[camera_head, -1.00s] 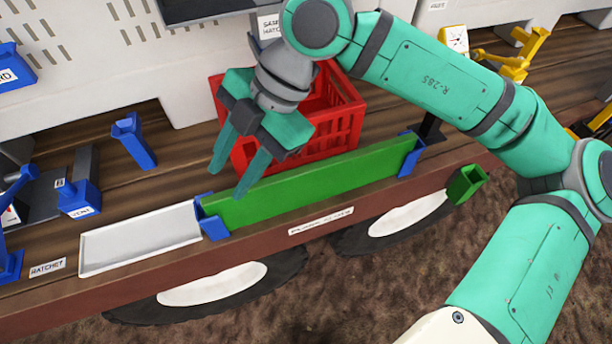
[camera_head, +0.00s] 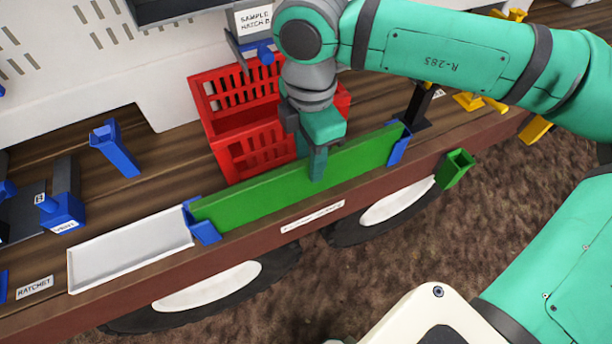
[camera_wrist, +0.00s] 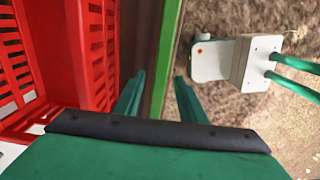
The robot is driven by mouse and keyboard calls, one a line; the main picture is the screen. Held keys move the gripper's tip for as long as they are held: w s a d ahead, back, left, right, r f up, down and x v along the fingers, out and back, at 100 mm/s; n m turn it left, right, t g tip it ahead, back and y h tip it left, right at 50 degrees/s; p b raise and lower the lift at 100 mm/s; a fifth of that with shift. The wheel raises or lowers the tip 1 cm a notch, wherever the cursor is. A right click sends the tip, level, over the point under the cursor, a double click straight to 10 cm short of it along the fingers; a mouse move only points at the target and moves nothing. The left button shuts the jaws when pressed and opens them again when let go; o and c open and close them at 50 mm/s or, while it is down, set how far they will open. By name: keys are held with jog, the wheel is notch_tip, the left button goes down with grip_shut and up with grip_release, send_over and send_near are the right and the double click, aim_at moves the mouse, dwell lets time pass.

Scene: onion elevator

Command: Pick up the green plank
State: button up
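The green plank (camera_head: 260,192) stands on edge along the front of the wooden deck, its ends in blue brackets (camera_head: 203,222) (camera_head: 400,146). My gripper (camera_head: 317,165) points down over the plank, right of its middle. One finger shows in front of the plank's near face; the other is hidden in the head view. In the wrist view, the plank (camera_wrist: 165,70) runs between the two spread fingers of my gripper (camera_wrist: 160,92), one on each side. The fingers look apart from the plank's faces.
A red crate (camera_head: 225,125) stands close behind the plank. A white tray (camera_head: 130,248) lies to its left. A small green box-shaped holder (camera_head: 455,168) sticks out from the deck's front edge at right. Open ground lies in front.

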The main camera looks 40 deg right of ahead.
aim_at(306, 174)
jog(key=f, duration=0.4)
jog(key=shift+w+a+f, duration=0.15)
jog(key=shift+a+f, duration=0.15)
jog(key=shift+f, duration=0.05)
jog(key=shift+d+f, duration=0.1)
jog(key=shift+f, duration=0.3)
grip_shut()
